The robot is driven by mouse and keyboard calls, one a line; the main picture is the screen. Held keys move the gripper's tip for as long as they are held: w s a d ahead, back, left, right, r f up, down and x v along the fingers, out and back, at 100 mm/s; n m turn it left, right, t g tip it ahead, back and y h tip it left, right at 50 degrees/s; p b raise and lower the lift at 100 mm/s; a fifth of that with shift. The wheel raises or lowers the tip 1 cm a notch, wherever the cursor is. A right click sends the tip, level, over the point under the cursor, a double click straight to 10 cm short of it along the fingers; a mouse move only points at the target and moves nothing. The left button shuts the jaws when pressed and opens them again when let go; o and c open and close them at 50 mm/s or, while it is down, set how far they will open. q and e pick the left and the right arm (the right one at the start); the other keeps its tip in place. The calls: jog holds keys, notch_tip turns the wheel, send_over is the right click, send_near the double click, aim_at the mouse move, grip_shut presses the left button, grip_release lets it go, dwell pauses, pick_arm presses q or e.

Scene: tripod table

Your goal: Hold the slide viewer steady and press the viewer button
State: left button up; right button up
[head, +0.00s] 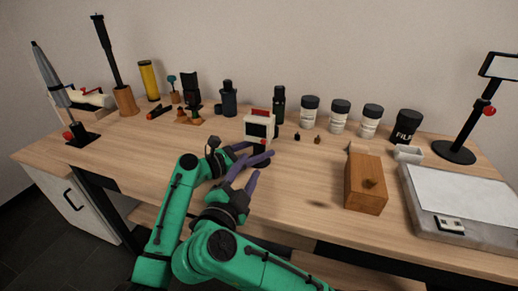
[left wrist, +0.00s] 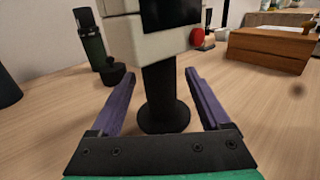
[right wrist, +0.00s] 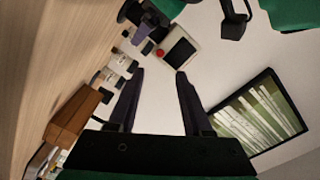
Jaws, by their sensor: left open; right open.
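The slide viewer (head: 258,126) is a cream box with a dark screen and red on its top, standing upright at mid-table. In the left wrist view its cream body (left wrist: 150,46) sits on a black pedestal (left wrist: 162,95), with a round red button (left wrist: 196,37) at its right side. My left gripper (head: 262,152) is open in front of it, its fingers either side of the pedestal with gaps. My right gripper (head: 248,168) is open and empty, nearer the front edge. In the right wrist view, the viewer (right wrist: 181,47) and button (right wrist: 160,52) lie beyond its fingertips.
Several white jars with black lids (head: 340,115) stand behind to the right. A wooden box (head: 365,185) and a light panel (head: 465,195) stand at right. Dark bottles (head: 279,105) are close behind the viewer. The table's left front (head: 125,150) is clear.

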pick_arm(q)
jog(key=shift+w+d, duration=0.1)
jog(key=shift+d, duration=0.1)
grip_shut()
pick_arm(e)
jog(key=shift+a, duration=0.1)
grip_shut()
dwell(0.5)
pick_arm(q)
jog(key=shift+d, duration=0.1)
pick_arm(e)
jog(key=shift+a, duration=0.1)
dwell(0.7)
